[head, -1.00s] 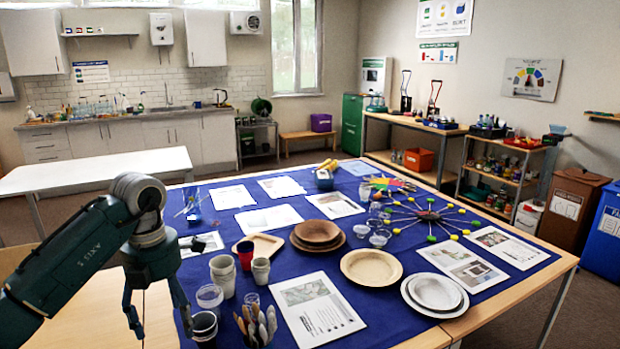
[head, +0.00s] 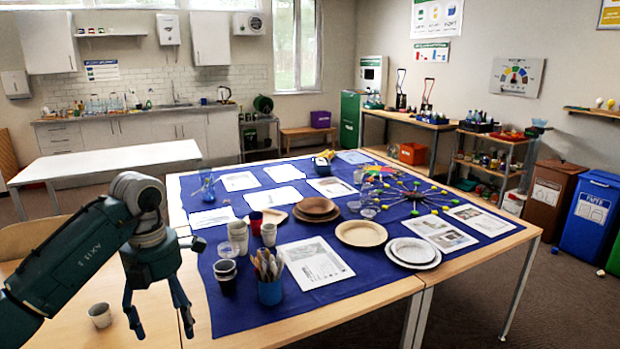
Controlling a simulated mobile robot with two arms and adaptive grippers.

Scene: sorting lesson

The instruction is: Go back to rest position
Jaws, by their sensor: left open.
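My left gripper (head: 160,312) hangs at the lower left of the head view, fingers pointing down. It is open, with nothing between its fingers. It is over the bare wooden strip left of the blue cloth (head: 330,285). A small pale cup (head: 100,315) stands on the wood to the left of the gripper, apart from it. My right gripper is not in view.
On the cloth near my gripper stand a dark cup (head: 225,277), a blue holder of cutlery (head: 269,289) and pale stacked cups (head: 238,237). Brown plates (head: 361,233) and white plates (head: 414,252) lie farther right. Open floor (head: 540,310) shows at the right.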

